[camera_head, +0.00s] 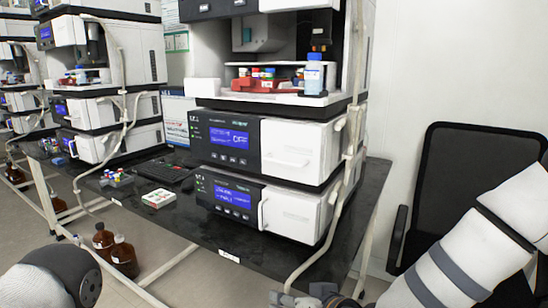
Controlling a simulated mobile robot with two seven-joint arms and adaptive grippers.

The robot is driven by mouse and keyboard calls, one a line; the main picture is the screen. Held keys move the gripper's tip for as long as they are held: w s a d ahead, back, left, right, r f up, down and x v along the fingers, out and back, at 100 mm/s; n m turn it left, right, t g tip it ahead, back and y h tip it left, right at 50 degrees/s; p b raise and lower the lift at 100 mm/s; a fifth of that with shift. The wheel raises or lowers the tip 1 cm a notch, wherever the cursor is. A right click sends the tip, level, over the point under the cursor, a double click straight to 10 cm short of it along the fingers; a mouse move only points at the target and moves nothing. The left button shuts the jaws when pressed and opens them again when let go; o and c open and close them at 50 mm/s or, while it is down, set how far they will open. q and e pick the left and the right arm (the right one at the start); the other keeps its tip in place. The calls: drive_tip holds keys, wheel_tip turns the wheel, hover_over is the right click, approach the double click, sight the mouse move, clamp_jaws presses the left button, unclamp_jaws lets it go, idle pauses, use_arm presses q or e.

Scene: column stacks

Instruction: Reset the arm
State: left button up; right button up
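My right arm (480,245) comes in from the lower right, white with grey bands, and bends down toward the bottom edge. Its gripper (318,296) shows only in part at the bottom centre, cut off by the frame, in front of the dark bench. Its fingers are not clear, so I cannot tell if it is open or shut. A rounded dark and grey link of my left arm (58,278) shows at the lower left. My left gripper is out of view.
A black bench (190,215) bears stacked white instruments (290,212), with a blue-capped bottle (314,74) in the upper bay. A small white box (157,198) and a keyboard (165,172) lie left. Brown bottles (124,257) stand on the floor. A black chair (470,170) stands right.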

drive_tip(key=s+d+f+m+g+h, duration=0.15)
drive_tip(key=s+d+f+g, duration=0.3)
drive_tip(key=s+f, duration=0.75)
drive_tip(key=s+d+f+g+h, duration=0.1)
drive_tip(key=s+d+f+g, duration=0.1)
drive_tip(key=s+d, duration=0.3)
drive_tip(key=s+d+f+m+g+h, duration=0.1)
drive_tip(key=s+d, duration=0.4)
drive_tip(key=s, duration=0.9)
drive_tip(key=s+d+f+g+h, duration=0.2)
drive_tip(key=s+d+f+g, duration=0.2)
drive_tip(key=s, duration=0.6)
drive_tip(key=shift+d+f+h, duration=0.25)
drive_tip(key=shift+d+h, duration=0.1)
drive_tip(key=shift+d, duration=0.25)
drive_tip(key=shift+m, duration=0.25)
